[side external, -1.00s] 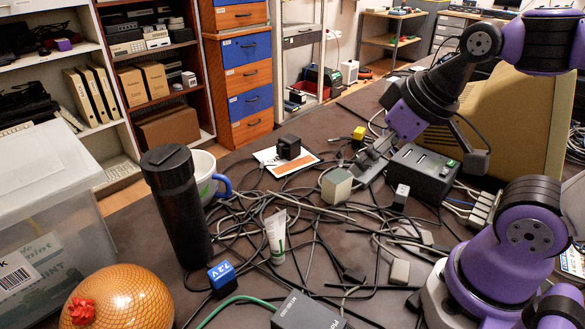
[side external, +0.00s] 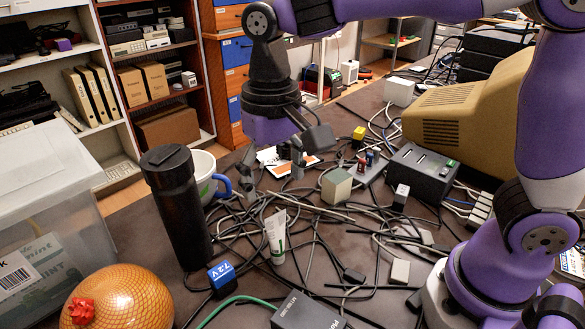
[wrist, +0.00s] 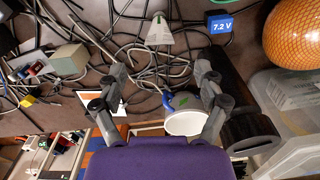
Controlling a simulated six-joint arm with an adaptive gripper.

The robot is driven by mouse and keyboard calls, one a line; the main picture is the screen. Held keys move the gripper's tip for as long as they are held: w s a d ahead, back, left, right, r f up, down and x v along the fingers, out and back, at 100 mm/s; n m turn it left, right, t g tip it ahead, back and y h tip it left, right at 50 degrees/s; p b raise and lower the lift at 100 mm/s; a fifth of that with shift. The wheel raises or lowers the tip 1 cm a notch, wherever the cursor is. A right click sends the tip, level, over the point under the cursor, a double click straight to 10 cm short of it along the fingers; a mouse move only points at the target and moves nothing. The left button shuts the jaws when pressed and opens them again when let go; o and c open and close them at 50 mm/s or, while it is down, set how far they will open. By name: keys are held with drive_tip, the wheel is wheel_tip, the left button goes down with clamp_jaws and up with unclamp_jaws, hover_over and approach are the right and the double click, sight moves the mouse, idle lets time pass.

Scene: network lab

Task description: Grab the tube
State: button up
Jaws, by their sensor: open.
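The tube (side external: 276,237), small and white with a green marking, stands among cables on the dark table. My gripper (side external: 272,165) is open and empty. In the side view it hangs above and behind the tube, apart from it. In the wrist view, the tube (wrist: 158,30) shows near the top middle, beyond the open fingertips (wrist: 160,70) and roughly centred between them. Nothing hides the tube in either view.
A tall black bottle (side external: 178,205) and a white mug (side external: 203,166) with a blue handle stand left of the tube. A blue 7.2V block (side external: 221,274) and a grey adapter (side external: 306,313) lie in front. A beige-green block (side external: 336,186) is behind right. Tangled cables surround the tube.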

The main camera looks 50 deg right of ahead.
sight(275, 214)
wheel_tip(275, 214, down, 10)
drive_tip(key=shift+w+d+r, duration=0.1)
drive_tip(key=shift+w, duration=0.05)
drive_tip(key=c, duration=1.1)
drive_tip(key=shift+c, duration=0.2)
